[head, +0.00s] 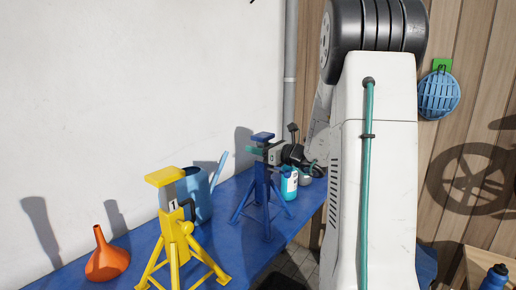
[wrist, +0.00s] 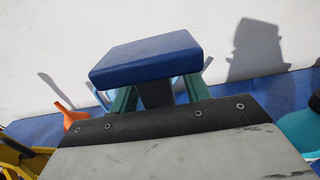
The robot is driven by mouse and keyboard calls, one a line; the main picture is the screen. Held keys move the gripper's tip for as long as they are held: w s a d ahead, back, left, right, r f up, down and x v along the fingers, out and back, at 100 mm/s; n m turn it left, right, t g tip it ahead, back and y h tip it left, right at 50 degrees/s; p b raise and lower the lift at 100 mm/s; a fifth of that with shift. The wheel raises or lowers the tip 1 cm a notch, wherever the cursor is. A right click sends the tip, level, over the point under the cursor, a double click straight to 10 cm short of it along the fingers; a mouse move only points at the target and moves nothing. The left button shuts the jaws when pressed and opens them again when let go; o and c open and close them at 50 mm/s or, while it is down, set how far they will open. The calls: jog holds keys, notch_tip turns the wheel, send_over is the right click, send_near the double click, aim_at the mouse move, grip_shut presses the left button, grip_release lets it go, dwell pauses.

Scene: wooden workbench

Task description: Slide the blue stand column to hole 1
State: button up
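The blue stand (head: 263,190) stands upright on splayed legs on the blue bench top in the head view. Its flat blue head (head: 262,137) sits on top of the column and also fills the upper middle of the wrist view (wrist: 148,58). My gripper (head: 256,150) is at the column just below this head. In the wrist view its two teal fingers (wrist: 160,94) lie on either side of the dark blue column, with a narrow gap visible, so it looks open around it. The holes of the column and any pin are too small or hidden to make out.
A yellow stand (head: 172,225) marked 1 is at the front left, with an orange funnel (head: 106,258) left of it. A blue watering can (head: 197,192) is behind it. A teal bottle (head: 289,184) is close right of the blue stand. A white wall runs behind.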

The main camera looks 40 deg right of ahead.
jog(key=shift+s, duration=0.1)
jog(key=s+d, duration=0.1)
jog(key=s, duration=0.6)
jog(key=shift+s+d, duration=0.25)
